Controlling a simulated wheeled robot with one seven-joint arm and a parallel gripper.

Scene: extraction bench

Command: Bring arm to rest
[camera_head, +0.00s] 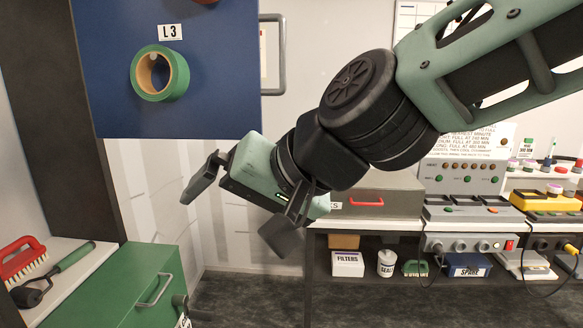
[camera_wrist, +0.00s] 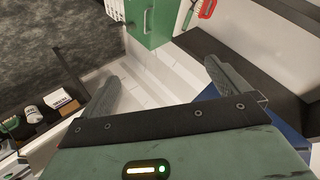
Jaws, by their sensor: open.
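My gripper (camera_head: 240,212) hangs in mid-air at the centre of the head view, its two fingers spread wide with nothing between them. My arm reaches in from the upper right, and the gripper points down and to the left. In the wrist view the open fingers of my gripper (camera_wrist: 165,92) show on both sides, with pale wall and floor panels beyond. The gripper touches nothing that I can see.
A blue board (camera_head: 215,75) with a green tape roll (camera_head: 177,85) hangs upper left. A green cabinet (camera_head: 100,290) stands lower left beside a red brush (camera_head: 22,262). A bench with a grey drawer box (camera_head: 372,203) and devices fills the right. Open floor (camera_head: 250,300) lies below the gripper.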

